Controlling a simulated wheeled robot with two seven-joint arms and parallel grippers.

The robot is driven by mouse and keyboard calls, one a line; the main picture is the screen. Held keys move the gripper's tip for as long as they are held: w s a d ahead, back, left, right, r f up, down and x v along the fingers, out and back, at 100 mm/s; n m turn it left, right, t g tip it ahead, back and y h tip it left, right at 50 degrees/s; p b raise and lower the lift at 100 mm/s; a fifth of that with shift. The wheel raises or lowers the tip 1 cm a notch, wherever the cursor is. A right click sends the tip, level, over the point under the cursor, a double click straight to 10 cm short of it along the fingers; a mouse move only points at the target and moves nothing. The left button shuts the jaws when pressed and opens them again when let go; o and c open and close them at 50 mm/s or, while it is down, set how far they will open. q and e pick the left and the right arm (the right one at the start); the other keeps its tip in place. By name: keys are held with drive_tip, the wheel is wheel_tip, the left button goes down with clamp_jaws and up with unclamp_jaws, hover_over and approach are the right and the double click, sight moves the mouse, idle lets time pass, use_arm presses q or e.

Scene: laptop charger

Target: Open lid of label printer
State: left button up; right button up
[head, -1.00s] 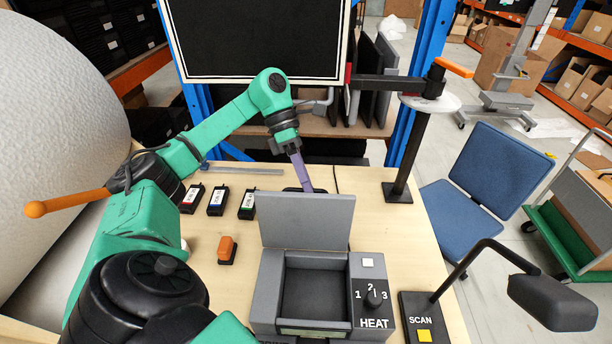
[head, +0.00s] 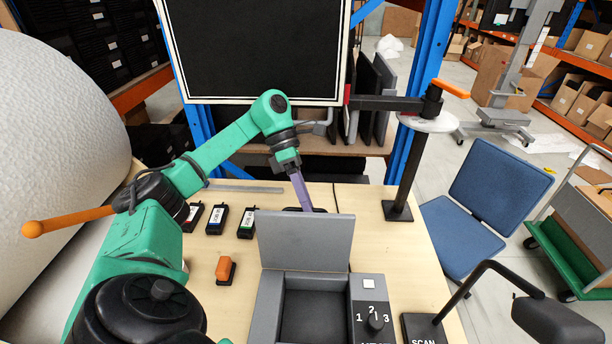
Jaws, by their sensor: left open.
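The grey label printer (head: 265,310) stands on the table at the bottom centre of the head view, its front cut off by the lower edge. Its lid (head: 305,241) is open, raised at the back of the dark, empty-looking compartment (head: 316,315). My left gripper (head: 302,196) points down just behind the lid, with purple fingers. It is open, and nothing shows between the fingers. The lid's upper edge is close to the fingertips; I cannot tell whether they touch. My right gripper is out of view.
Several black labelled cartridges (head: 216,219) and an orange-topped block (head: 223,269) lie left of the printer. A numbered dial (head: 375,322) is on its right side. A black post (head: 399,170) and a scanner on an arm (head: 556,322) stand to the right. Bare table (head: 405,265) lies between.

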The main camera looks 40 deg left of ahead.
use_arm(q)
wheel_tip(320, 180, up, 20)
drive_tip(key=p, duration=0.1)
drive_tip(key=shift+f, duration=0.25)
idle(0.9)
drive_tip(key=shift+f, duration=0.1)
idle(0.5)
